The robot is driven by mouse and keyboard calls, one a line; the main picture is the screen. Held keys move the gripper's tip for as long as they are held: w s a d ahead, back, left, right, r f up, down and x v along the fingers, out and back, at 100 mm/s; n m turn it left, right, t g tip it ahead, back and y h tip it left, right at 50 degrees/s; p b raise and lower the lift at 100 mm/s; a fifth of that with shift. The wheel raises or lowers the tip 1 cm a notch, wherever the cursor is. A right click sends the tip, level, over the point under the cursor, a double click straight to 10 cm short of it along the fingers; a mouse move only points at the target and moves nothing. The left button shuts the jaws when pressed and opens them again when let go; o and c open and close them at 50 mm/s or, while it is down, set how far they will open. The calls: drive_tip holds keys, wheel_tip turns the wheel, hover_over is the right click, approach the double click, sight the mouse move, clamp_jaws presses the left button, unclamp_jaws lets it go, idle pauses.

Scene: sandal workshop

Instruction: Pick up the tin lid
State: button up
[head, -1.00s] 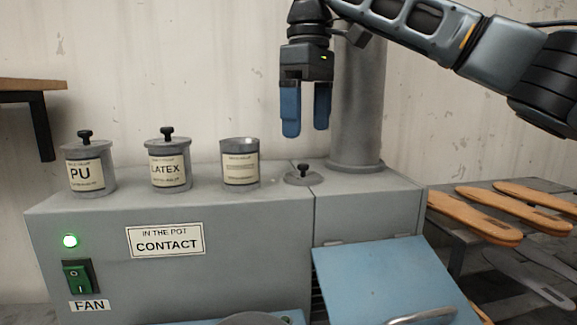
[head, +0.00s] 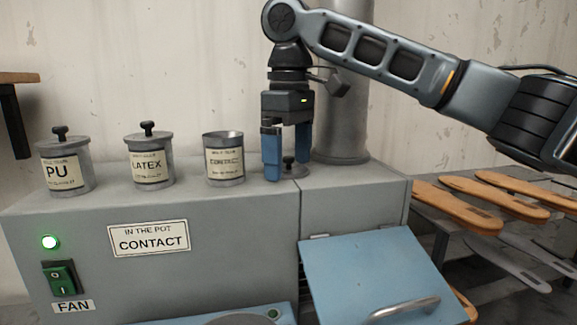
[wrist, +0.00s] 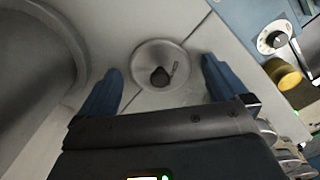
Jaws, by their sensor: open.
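The tin lid (wrist: 172,52) is a round grey disc with a dark knob. In the head view the lid (head: 298,171) is partly hidden behind my gripper's fingers. My gripper (head: 287,172) is open and points down at the lid.
Lidded tins marked PU (head: 66,167) and LATEX (head: 149,159) stand to the left on the cabinet (head: 200,205). A thick grey pipe (head: 343,95) rises close behind the lid. A rack of tan soles (head: 490,195) is at the right.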

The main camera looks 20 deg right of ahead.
drive_tip(key=c, duration=1)
drive_tip(key=shift+r, duration=0.1)
